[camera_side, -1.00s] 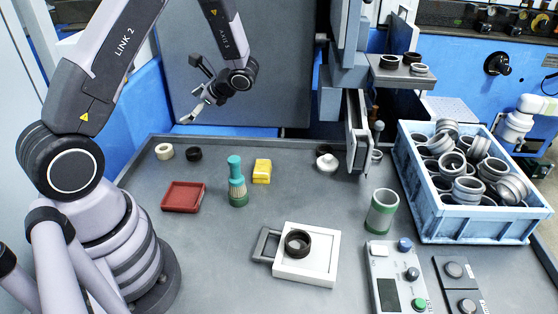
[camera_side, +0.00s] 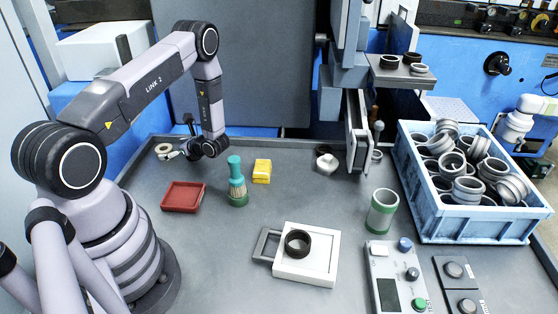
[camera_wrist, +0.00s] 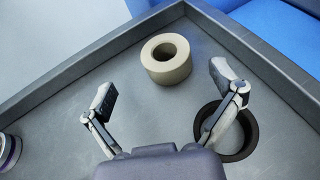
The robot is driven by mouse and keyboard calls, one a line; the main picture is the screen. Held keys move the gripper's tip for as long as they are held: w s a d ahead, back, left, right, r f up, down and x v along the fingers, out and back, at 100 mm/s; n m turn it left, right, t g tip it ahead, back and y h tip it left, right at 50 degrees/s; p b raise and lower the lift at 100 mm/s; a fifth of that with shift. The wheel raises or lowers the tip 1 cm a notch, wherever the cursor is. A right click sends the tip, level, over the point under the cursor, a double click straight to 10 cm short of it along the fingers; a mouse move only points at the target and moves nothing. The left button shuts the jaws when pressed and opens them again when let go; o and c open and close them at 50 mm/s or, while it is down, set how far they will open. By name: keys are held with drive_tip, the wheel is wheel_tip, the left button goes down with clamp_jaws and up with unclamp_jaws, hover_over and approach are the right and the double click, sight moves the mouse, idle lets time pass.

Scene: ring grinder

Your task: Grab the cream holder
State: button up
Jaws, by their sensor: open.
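The cream holder is a short, thick cream ring (camera_wrist: 166,58) with a round hole. In the wrist view it lies flat on the grey table near the tray's corner, ahead of my gripper (camera_wrist: 165,98) and a little apart from it. My gripper is open and empty, with one finger to the left and one to the right of the space before the holder. In the side view the cream holder (camera_side: 163,149) shows at the back left, partly hidden by my gripper (camera_side: 176,154), which is low beside it.
A dark ring (camera_wrist: 228,130) lies by my right finger in the wrist view. The table's raised rim (camera_wrist: 262,55) runs close behind. In the side view, a red tray (camera_side: 183,196), a teal-handled brush (camera_side: 236,182) and a yellow block (camera_side: 262,171) stand nearby.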

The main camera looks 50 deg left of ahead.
sight(165, 148)
drive_tip(key=shift+w+x, duration=0.1)
drive_tip(key=shift+x, duration=1.25)
drive_tip(key=shift+w+x, duration=0.15)
drive_tip(key=shift+x, duration=1.25)
drive_tip(key=shift+a+r, duration=0.1)
drive_tip(key=c, duration=1.3)
